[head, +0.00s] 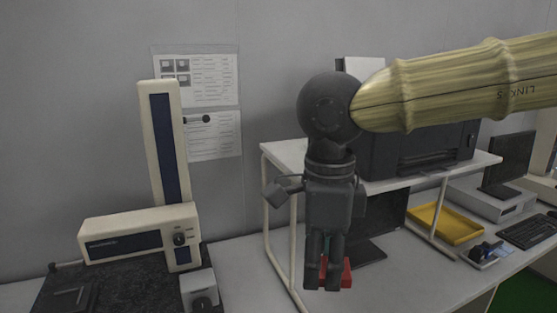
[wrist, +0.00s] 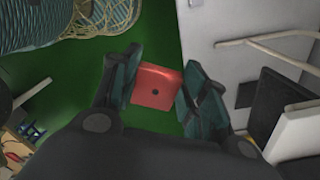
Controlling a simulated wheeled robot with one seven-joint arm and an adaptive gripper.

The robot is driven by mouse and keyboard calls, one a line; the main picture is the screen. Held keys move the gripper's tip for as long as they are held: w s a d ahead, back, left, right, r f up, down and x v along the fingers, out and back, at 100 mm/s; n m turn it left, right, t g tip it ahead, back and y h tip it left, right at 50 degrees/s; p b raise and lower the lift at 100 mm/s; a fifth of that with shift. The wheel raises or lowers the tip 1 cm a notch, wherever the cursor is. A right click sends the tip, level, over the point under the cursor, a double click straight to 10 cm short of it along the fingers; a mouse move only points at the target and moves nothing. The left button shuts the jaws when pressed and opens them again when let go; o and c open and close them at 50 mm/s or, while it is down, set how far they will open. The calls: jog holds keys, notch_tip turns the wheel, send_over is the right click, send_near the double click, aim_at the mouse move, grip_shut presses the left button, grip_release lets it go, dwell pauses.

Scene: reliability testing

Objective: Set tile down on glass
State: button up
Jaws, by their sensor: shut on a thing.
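My gripper (head: 323,280) is in the middle of the head view, pointing down in front of the white stand and the bench. It is shut on a red, flat, squarish tile (head: 347,275), partly hidden behind the fingers. I cannot make out a glass in either view.
A measuring instrument with an upright column (head: 165,140) stands at the left on a dark slab (head: 60,290). A white raised stand (head: 285,152) carries a dark printer (head: 430,150). A yellow tray (head: 445,223) and a keyboard (head: 528,231) lie to the right. Bare bench shows at the front right.

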jog(key=w+d+f+n, duration=0.3)
jog(key=w+f+n, duration=0.3)
jog(key=f, duration=0.6)
jog(key=w+d+f+n, duration=0.4)
jog(key=w+f+n, duration=0.3)
jog(key=f, duration=0.6)
jog(key=w+d+f+n, duration=0.4)
jog(key=w+f+n, duration=0.2)
jog(key=f, duration=0.6)
jog(key=shift+w+f, duration=0.4)
jog(key=shift+w, duration=0.25)
jog(key=shift+d, duration=0.2)
